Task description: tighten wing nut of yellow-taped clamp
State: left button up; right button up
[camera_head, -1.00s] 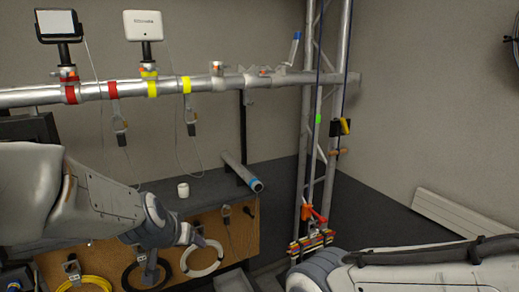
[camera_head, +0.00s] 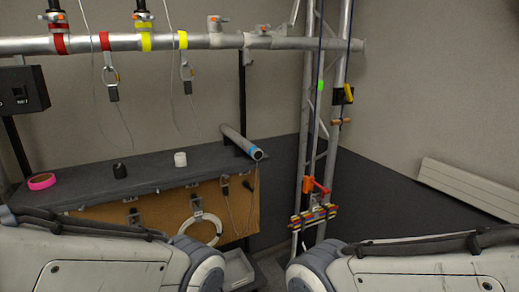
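The yellow-taped clamp (camera_head: 144,18) sits on the horizontal metal truss tube at the upper left, above a yellow tape band (camera_head: 146,41). An orange-red bit shows on it, but its wing nut is too small to make out. The fixture above it is cut off by the top edge. A second yellow band (camera_head: 182,40) lies to its right. My left and right arms come in along the bottom, well below the tube. Both grippers are out of view.
A red-taped clamp (camera_head: 57,18) stands left of the yellow one. Safety cables with carabiners (camera_head: 111,75) hang below the tube. A grey bench (camera_head: 90,187) holds a pink tape roll (camera_head: 41,181), black and white rolls and a pipe (camera_head: 240,142). A vertical truss (camera_head: 303,150) stands right.

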aim_at(144, 18)
jog(key=u, duration=2.05)
jog(key=i, duration=1.65)
jog(key=z, duration=2.85)
